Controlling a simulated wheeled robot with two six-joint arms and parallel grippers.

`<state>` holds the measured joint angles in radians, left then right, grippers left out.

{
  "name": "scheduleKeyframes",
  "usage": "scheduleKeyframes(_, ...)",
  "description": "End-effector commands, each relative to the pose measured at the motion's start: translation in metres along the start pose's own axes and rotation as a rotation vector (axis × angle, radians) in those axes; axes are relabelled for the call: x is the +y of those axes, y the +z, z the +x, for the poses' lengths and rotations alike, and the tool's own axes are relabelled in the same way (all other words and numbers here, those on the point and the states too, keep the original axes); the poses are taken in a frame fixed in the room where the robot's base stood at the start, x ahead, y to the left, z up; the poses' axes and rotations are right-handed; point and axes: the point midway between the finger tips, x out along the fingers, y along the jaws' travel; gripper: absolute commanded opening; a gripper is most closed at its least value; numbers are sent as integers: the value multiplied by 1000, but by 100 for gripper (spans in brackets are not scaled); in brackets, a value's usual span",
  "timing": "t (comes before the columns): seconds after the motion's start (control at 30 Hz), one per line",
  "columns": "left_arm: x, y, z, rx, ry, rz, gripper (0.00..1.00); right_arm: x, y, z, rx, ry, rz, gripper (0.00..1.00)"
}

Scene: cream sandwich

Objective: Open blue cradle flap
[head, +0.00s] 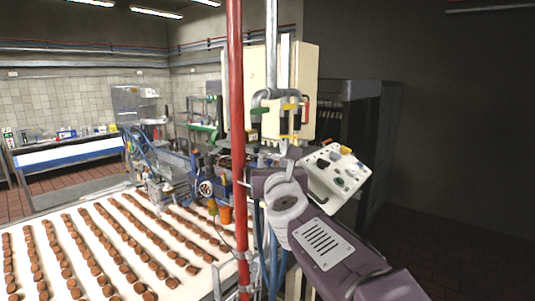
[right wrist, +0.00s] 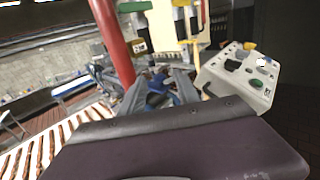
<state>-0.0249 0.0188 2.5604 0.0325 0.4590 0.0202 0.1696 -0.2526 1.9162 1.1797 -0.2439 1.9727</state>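My right arm reaches in from the lower right in the head view, and its right gripper lies up by the red pipe, where its fingers are hard to make out. In the right wrist view my right gripper (right wrist: 160,92) shows two grey fingers spread apart, with no object clearly held between them. Small blue machine parts (right wrist: 157,84) show beyond and between the fingers. I cannot tell which of them is the blue cradle flap or whether it is open. My left gripper is not in view.
A red vertical pipe (head: 236,120) stands close to the left of my right arm. A white control box (head: 337,174) with buttons sits just right of it. A white conveyor (head: 60,218) with rows of brown biscuits fills the lower left. A dark cabinet (head: 345,115) stands behind.

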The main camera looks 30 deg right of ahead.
Motion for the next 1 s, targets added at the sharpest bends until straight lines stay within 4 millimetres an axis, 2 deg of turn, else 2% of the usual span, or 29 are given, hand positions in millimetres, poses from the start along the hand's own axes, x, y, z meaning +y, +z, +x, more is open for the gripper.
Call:
scheduleKeyframes(0.03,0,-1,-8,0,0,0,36,0,2,7,5,1,-3,39)
scheduleKeyframes(0.2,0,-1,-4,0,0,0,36,0,-1,46,3,0,-1,39)
scheduleKeyframes(0.3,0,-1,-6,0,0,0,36,0,0,61,4,1,-1,39)
scheduleKeyframes(0.47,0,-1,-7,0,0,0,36,0,0,72,2,1,-1,39)
scheduleKeyframes(0.7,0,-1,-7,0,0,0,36,0,-1,73,2,2,0,39)
scheduleKeyframes(0.83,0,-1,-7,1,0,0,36,1,-1,73,2,2,0,2)
scheduleKeyframes(1.0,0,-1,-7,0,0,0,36,1,-1,73,2,2,0,0)
